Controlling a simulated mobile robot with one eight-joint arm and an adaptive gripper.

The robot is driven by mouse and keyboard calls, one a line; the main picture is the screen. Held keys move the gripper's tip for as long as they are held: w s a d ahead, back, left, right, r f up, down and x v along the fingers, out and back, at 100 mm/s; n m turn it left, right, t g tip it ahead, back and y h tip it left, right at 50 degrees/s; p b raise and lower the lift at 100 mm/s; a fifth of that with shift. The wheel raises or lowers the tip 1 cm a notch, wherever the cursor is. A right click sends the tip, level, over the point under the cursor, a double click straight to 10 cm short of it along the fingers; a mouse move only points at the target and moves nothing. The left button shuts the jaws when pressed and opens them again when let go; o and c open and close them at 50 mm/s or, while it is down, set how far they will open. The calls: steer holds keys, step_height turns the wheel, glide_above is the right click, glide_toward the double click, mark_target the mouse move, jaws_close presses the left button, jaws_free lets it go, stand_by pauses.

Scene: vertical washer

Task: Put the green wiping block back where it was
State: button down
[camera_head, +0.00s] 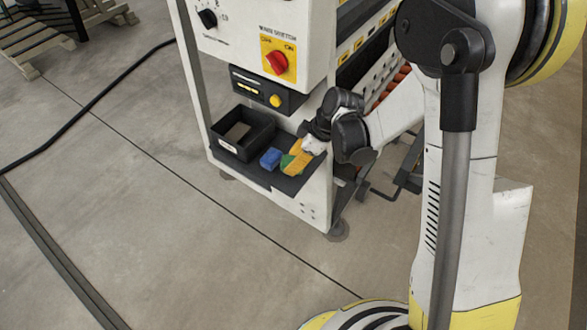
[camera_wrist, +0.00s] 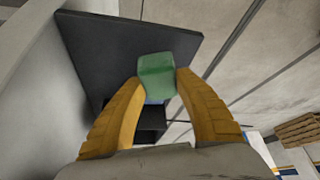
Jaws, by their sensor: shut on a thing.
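The green wiping block (camera_wrist: 157,76) is between the tips of my gripper's two yellow fingers (camera_wrist: 160,88) in the wrist view. My gripper is shut on it, over the dark shelf (camera_wrist: 95,50) of the machine. In the head view the green block (camera_head: 286,161) shows only in part beside my gripper (camera_head: 292,166), which hides the rest. A blue block (camera_head: 270,158) sits on the shelf just left of the green one. I cannot tell whether the green block touches the shelf.
A black open bin (camera_head: 243,134) stands on the shelf to the left of the blue block. The white machine (camera_head: 245,40) with a red knob (camera_head: 277,62) rises behind the shelf. A black cable (camera_head: 110,88) crosses the floor at left.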

steer(key=shift+f+b, duration=0.7)
steer(key=shift+f, duration=0.75)
steer(key=shift+f, duration=0.15)
steer(key=c, duration=0.9)
jaws_free()
steer(key=shift+c, duration=0.2)
